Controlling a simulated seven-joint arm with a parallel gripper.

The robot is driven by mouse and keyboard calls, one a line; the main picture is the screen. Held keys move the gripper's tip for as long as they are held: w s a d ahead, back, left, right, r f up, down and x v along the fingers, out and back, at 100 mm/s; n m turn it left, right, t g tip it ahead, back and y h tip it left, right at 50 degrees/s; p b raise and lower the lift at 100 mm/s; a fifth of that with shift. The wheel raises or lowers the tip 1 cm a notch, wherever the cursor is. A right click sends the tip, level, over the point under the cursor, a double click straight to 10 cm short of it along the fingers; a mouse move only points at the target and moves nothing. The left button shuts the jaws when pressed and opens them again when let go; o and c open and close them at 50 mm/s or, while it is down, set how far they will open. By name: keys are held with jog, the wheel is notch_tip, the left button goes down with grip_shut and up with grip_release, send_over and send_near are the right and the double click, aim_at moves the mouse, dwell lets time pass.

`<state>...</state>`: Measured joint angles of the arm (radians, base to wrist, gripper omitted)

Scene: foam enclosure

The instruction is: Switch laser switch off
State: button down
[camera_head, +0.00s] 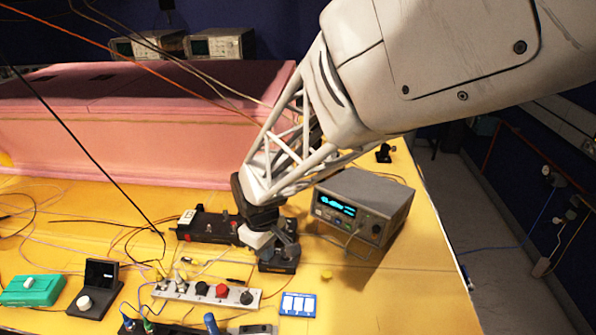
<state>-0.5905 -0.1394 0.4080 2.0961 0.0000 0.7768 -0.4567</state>
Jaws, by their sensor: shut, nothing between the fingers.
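My gripper (258,241) comes down from the upper right and ends just above the workbench, near two low black boxes. It is shut, and its tips are small and partly dark against the boxes. One black box (205,228) with a white label lies left of the tips. The other black box (279,264) lies just below and right of them. I cannot tell whether the tips touch either box. No part is clearly marked as the laser switch.
A grey instrument with a lit display (360,212) stands close to the right of my gripper. A pink foam enclosure (120,125) spans the back. A green box (32,291) and a black device with a knob (95,288) are at front left. Loose cables cross the yellow bench.

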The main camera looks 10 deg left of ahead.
jog(key=shift+f, duration=0.35)
dwell(0.4)
jog(key=shift+r, duration=3.5)
jog(key=s+d+r+m+t, duration=0.1)
jog(key=s+d+r+m, duration=0.25)
jog(key=d, duration=0.55)
jog(key=s+d+r+m, duration=0.2)
jog(key=d+r+m, duration=0.15)
jog(key=d, duration=0.65)
jog(key=s+d+r+m+t, duration=0.1)
jog(key=s+d+m, duration=0.4)
jog(key=s+d, duration=0.6)
jog(key=shift+s+d+r+t, duration=0.35)
jog(key=shift+d+r, duration=0.3)
jog(key=shift+d, duration=0.2)
